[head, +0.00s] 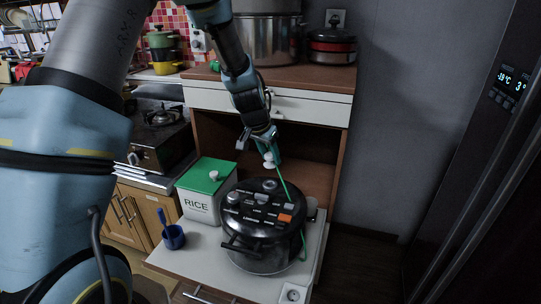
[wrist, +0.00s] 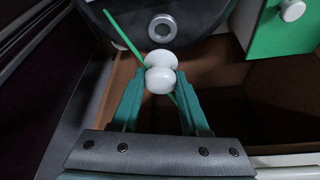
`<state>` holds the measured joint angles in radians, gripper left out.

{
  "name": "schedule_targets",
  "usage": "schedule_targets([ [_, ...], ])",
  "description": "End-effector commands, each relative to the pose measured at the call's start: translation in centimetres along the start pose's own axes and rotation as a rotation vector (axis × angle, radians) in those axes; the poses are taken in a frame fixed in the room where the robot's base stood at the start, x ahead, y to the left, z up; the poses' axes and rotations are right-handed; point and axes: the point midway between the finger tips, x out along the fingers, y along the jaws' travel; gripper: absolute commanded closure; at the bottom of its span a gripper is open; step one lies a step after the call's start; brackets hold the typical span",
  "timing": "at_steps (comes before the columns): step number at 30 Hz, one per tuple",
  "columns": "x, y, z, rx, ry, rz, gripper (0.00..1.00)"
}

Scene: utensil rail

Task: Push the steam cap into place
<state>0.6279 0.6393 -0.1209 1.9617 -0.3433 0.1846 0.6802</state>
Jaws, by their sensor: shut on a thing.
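The steam cap (wrist: 160,78) is a white, spool-shaped piece held between the fingertips of my gripper (wrist: 158,88), which is shut on it. In the head view the white cap (head: 269,162) is in the air behind and above the black cooker (head: 262,262), apart from its lid. A round grey-ringed port (wrist: 162,27) lies on the dark lid, ahead of the cap in the wrist view; it seems to be at the lid's back in the head view (head: 269,184). A thin green strip (head: 285,187) runs past the cap and down the cooker's right side.
The cooker stands on a pale pull-out shelf (head: 200,262). A white rice box (head: 199,207) with a green lid is close on its left, and a blue cup (head: 174,237) with a utensil is in front of that. The cabinet's upper board and drawer (head: 310,104) are behind my gripper.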

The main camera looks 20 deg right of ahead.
Motion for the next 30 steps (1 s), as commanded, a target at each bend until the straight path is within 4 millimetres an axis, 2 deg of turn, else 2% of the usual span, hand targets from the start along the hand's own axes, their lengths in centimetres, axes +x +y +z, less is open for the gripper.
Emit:
schedule_targets([
  [15,4.4,0.0,1.8,0.000,0.000,0.000,1.00],
  [30,4.9,0.0,2.0,0.001,0.001,0.000,1.00],
])
